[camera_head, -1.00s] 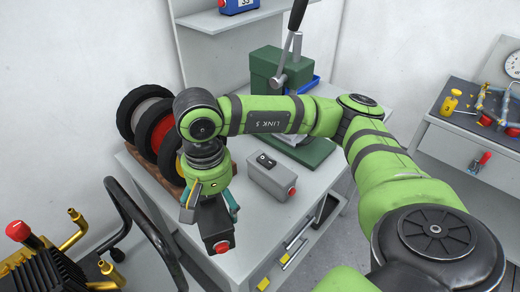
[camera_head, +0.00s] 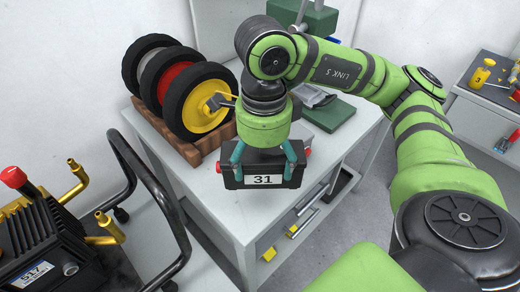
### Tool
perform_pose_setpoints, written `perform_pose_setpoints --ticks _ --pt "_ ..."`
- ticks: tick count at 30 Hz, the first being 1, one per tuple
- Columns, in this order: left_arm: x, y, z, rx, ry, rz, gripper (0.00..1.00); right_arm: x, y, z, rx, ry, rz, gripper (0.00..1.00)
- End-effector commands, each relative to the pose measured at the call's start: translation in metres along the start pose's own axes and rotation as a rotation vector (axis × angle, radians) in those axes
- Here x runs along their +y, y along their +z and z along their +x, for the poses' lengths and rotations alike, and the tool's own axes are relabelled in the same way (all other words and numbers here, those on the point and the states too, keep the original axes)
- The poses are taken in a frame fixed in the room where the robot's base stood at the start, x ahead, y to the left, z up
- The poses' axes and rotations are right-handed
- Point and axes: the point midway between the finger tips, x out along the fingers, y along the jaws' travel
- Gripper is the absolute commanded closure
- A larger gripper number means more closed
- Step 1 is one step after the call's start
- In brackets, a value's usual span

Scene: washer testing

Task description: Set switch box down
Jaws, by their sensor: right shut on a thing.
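My right gripper (camera_head: 263,160) points down over the workbench, its teal fingers shut on a dark switch box (camera_head: 240,182). The box faces me with a white label reading 31, and a red knob shows at its left end. Another red knob shows just right of the fingers; I cannot tell which box it belongs to. The box is over the grey bench top (camera_head: 225,215), near the front edge. I cannot tell whether its underside touches the bench. My left gripper is not in view.
A green machine base (camera_head: 328,114) is behind right. A dark machine with brass pipes (camera_head: 45,245) and a black-railed cart are lower left.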

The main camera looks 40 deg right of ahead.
Motion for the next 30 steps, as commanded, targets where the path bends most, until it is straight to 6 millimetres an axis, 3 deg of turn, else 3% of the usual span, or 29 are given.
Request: perform_pose_setpoints --ticks 5,18,23,30 --pt "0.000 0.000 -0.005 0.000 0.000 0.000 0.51 -0.012 0.011 0.009 0.001 0.005 0.034 0.62" --pt "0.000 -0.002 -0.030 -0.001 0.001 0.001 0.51 -0.079 0.071 0.062 -0.001 0.002 0.031 0.62" --pt "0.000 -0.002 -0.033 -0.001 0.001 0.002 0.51 -0.086 0.077 0.070 0.000 0.000 0.029 0.62" --pt "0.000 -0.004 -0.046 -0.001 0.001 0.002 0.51 -0.087 0.076 0.101 0.002 0.001 0.030 0.62"
